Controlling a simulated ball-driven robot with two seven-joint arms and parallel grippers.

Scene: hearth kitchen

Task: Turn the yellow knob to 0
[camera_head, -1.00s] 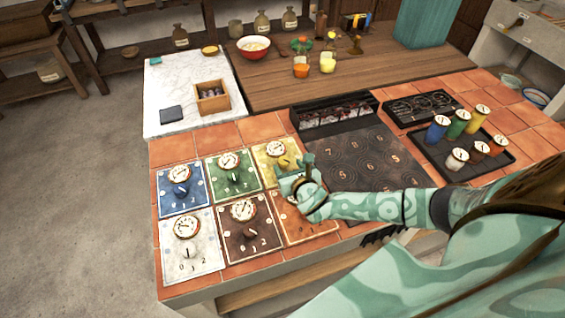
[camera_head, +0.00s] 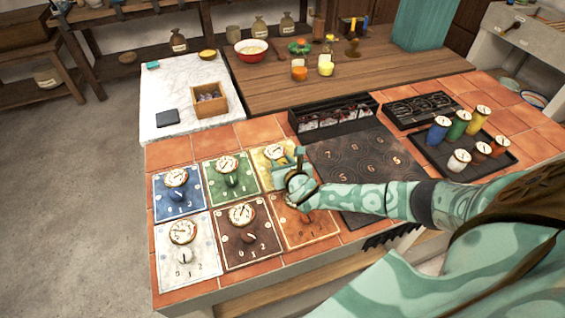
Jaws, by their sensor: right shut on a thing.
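The yellow panel (camera_head: 264,174) lies in the back row of the panels, at the right, with a round white dial (camera_head: 275,152) at its top. My right gripper (camera_head: 284,167) is over the lower part of this panel, shut on the yellow knob. The gripper and hand hide the knob and most of its number marks, so its pointing direction cannot be read. My right arm reaches in from the right across the dark hob. My left gripper is not in view.
Blue (camera_head: 160,207), green (camera_head: 213,192), white (camera_head: 172,271), brown (camera_head: 231,259) and orange (camera_head: 313,235) panels with dials surround the yellow one closely. The dark hob plate (camera_head: 375,150) lies to the right. A black tray (camera_head: 437,150) holds several coloured jars.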

